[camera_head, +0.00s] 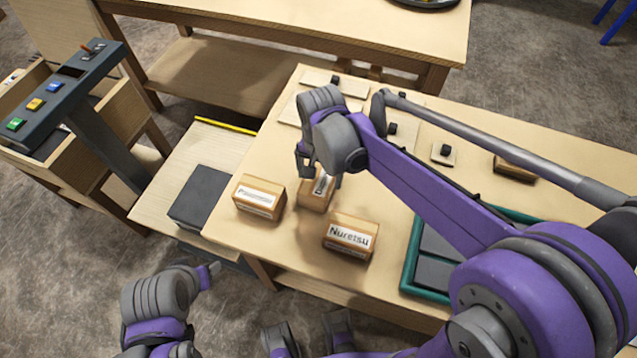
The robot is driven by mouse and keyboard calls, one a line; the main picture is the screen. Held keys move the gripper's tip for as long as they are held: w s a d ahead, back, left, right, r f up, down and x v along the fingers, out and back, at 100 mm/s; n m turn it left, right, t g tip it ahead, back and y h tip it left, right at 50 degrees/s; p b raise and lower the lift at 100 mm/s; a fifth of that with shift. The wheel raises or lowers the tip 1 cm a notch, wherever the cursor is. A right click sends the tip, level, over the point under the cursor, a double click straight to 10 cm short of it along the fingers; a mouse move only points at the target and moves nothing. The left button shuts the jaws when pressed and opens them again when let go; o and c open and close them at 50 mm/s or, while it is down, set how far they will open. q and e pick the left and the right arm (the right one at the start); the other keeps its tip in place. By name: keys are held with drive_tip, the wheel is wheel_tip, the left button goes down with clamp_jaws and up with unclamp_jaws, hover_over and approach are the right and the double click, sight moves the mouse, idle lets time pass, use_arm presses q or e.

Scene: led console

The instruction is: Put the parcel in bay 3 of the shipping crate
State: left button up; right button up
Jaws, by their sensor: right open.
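Three cardboard parcels with white labels stand on the near left part of the wooden table. They are a left parcel (258,198), a middle parcel (314,198) partly hidden by my gripper, and a front parcel (350,236) labelled "Nuretsu". I cannot tell which one the task means. My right gripper (321,178) is open, pointing down, with its fingers around or just above the middle parcel. Contact is not clear. A green-rimmed crate (408,262) with grey compartments lies to the right, largely hidden by my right arm; bay numbers are not readable. My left gripper (208,274) is low at the front left, its jaws unclear.
A dark grey pad (201,196) lies on a lower wooden surface to the left. A console (58,92) with coloured buttons and a lever stands farther left. Small plates with black knobs (444,152) and a dark brown block (514,168) lie toward the table's back.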

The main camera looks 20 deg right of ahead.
drive_tip(key=shift+a+f, duration=0.15)
drive_tip(key=shift+f, duration=2.1)
drive_tip(key=shift+c, duration=0.2)
